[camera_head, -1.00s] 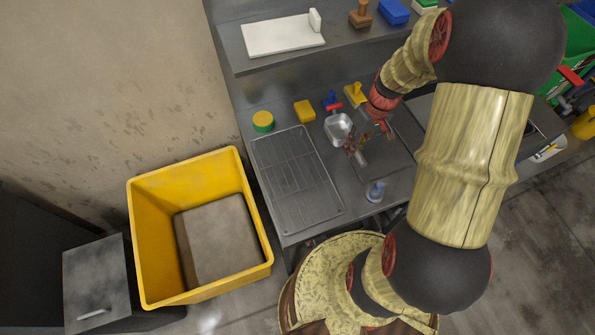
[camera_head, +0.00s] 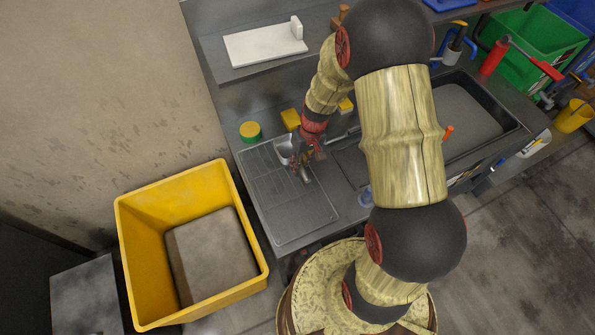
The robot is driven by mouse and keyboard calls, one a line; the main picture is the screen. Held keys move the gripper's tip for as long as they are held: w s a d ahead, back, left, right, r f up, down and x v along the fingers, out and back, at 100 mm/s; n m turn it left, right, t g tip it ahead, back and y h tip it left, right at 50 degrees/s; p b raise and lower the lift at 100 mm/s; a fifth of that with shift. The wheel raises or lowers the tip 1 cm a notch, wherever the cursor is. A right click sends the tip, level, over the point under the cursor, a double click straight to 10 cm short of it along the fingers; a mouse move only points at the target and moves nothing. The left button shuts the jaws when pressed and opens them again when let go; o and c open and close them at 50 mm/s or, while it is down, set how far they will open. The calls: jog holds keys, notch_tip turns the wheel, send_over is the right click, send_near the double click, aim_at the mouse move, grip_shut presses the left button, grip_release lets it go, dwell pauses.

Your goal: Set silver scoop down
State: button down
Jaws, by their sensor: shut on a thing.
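The silver scoop (camera_head: 284,149) is small in the view, partly hidden behind my gripper. My gripper (camera_head: 305,170) is shut on it, over the right part of the wire drying rack (camera_head: 277,211) on the grey counter. The scoop's bowl shows at the gripper's left, near the rack's upper right corner. I cannot tell whether the scoop touches the rack or hangs above it.
A green-and-yellow round tub (camera_head: 250,131) and a yellow sponge-like block (camera_head: 290,119) stand behind the rack. A clear blue-tinted item (camera_head: 365,198) is at the counter's front. A yellow bin (camera_head: 140,243) is at the left. The rack's left and front are clear.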

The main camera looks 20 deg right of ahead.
jog(key=shift+w+a+f, duration=0.1)
jog(key=shift+a+f, duration=0.15)
jog(key=shift+f, duration=0.15)
jog(key=shift+w+f, duration=0.1)
jog(key=shift+f, duration=1.4)
jog(key=shift+f+b, duration=0.15)
jog(key=shift+b, duration=0.25)
jog(key=c, duration=1.8)
grip_release()
jog(key=shift+o, duration=0.2)
